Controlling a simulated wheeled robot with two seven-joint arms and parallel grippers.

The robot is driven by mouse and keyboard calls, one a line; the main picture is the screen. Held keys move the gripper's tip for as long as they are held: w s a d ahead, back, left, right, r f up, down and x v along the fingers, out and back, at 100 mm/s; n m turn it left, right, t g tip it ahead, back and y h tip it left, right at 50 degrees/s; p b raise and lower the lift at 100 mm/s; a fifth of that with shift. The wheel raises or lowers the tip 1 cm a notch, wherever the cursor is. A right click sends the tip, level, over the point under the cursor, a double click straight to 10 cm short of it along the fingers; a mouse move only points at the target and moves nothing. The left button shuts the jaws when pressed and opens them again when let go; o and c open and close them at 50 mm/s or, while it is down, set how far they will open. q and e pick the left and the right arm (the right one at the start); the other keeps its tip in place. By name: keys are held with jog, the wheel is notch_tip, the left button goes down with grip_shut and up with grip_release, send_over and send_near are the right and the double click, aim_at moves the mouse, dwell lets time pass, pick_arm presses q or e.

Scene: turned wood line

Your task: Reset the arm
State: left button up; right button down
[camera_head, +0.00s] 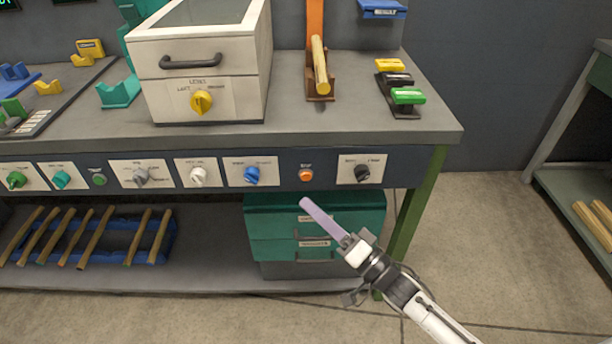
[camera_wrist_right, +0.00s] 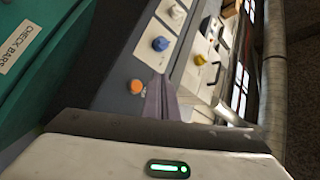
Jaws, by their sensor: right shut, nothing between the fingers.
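My right arm comes in from the lower right in the head view. Its gripper (camera_head: 305,203) is shut and empty, with the long pale purple fingers together and pointing up and left. It is in front of the bench, over the teal drawer unit (camera_head: 262,222) in the picture and a little below the orange button (camera_head: 306,175). In the right wrist view the shut fingers (camera_wrist_right: 161,88) show beside the orange button (camera_wrist_right: 136,87); I cannot tell the gap to the panel. My left gripper is in neither view.
The bench front carries several knobs, including a blue one (camera_head: 252,175) and a black one (camera_head: 362,173). A white drawer box (camera_head: 180,105), an orange lever (camera_head: 315,35) and coloured rockers (camera_head: 408,96) stand on top. Floor (camera_head: 490,240) is clear at right.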

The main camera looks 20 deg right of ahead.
dwell(0.5)
pick_arm(q)
jog(key=p, duration=0.1)
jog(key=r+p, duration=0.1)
jog(key=p, duration=0.1)
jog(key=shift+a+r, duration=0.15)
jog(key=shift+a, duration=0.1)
pick_arm(e)
jog(key=s+f+n+g+h, duration=0.3)
jog(key=s+f, duration=0.4)
jog(key=s, duration=0.4)
jog(key=s+a+f+n+g+h, duration=0.1)
jog(key=s+f+n+g+h, duration=0.3)
jog(key=s+f, duration=0.4)
jog(key=s+n+g, duration=0.1)
jog(key=s+g, duration=0.1)
jog(key=s, duration=0.2)
jog(key=shift+s+g, duration=0.2)
jog(key=shift+g, duration=0.1)
